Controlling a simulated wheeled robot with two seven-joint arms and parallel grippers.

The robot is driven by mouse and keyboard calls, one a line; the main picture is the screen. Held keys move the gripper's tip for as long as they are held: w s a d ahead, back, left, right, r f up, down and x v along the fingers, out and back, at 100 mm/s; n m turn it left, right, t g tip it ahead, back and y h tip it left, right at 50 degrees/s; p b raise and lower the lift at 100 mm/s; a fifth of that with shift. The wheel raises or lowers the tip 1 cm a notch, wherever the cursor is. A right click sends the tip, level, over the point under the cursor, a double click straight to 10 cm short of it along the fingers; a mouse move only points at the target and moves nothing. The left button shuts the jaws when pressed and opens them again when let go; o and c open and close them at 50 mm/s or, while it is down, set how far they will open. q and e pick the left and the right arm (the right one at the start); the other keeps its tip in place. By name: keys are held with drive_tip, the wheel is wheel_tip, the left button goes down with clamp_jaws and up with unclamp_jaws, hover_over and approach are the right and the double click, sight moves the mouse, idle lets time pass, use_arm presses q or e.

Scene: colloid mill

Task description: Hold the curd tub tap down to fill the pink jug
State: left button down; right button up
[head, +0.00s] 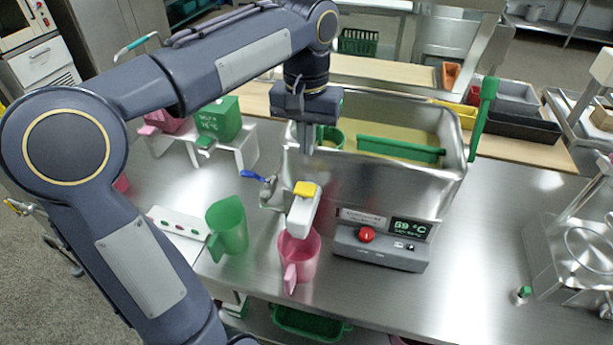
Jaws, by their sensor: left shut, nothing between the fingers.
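The pink jug (305,262) stands upright on the steel counter, with its handle toward me. Its mouth is under the white tap (302,214) on the front of the steel curd tub (370,185). The tap has a yellow lever (306,188) on top. My left gripper (306,146) points down above and behind the lever in the picture, shut and empty, apart from it. No stream shows between tap and jug, and the jug's inside is mostly hidden by the tap. My right gripper is out of view.
A green jug (229,226) stands left of the pink one, beside a white panel (178,222). A blue-handled valve (266,186) sticks out left of the tap. A control box (382,246) reads 59 °C. Green box (218,120) sits on a stand behind.

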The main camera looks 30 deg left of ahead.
sight(306, 187)
use_arm(q)
wheel_tip(306, 187, down, 9)
drive_tip(key=shift+f, duration=0.1)
idle(0.4)
